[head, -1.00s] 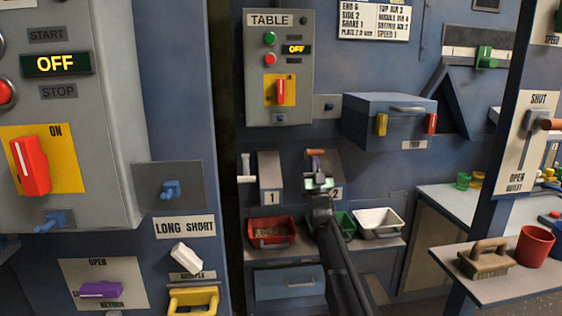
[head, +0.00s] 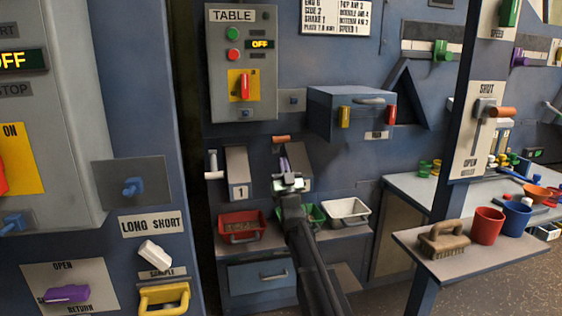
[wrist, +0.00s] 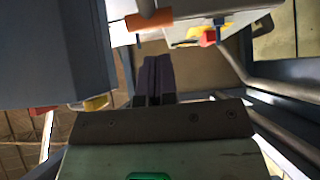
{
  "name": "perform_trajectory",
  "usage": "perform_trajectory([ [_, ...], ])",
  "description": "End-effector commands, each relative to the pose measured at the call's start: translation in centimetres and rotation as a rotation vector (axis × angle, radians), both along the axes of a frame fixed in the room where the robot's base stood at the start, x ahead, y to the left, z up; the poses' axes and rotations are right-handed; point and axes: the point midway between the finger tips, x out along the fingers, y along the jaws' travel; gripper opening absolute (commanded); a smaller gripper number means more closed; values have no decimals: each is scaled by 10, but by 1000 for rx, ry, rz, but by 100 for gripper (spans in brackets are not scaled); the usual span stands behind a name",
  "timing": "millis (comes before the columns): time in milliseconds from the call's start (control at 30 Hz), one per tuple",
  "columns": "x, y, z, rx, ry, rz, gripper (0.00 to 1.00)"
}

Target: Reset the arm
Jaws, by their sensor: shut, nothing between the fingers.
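My gripper (head: 288,183) is in the lower middle of the head view, at the end of my dark arm, in front of the chute marked 2. In the wrist view its two dark fingers (wrist: 153,78) lie side by side, shut and empty. An orange handle (wrist: 148,20) shows just beyond the fingertips in the wrist view. In the head view an orange handle (head: 281,139) sits on the wall above my gripper. My arm partly hides the second chute and the green tray (head: 315,213).
A red tray (head: 241,226) and a white tray (head: 347,211) flank my arm on a low shelf. A blue box (head: 352,109) juts out above right. A shelf at right (head: 480,256) holds a brush (head: 444,239), a red cup (head: 487,226) and a blue cup (head: 516,217).

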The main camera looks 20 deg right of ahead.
Motion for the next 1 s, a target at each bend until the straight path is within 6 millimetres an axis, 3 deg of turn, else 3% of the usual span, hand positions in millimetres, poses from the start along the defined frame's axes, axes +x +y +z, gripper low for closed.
perform_trajectory([
  [33,-16,2,-22,0,0,0,0],
  [100,-32,3,-35,0,0,0,0],
  [300,-58,5,-53,0,0,0,0],
  [567,-59,5,-51,-2,0,-1,0],
  [667,-50,3,-61,7,79,-15,0],
  [767,-33,-4,-94,41,313,-49,0],
  [867,-39,-8,-156,97,685,-85,0],
  [967,-76,6,-228,146,1106,-96,0],
  [1000,-100,14,-254,159,1270,-94,0],
])
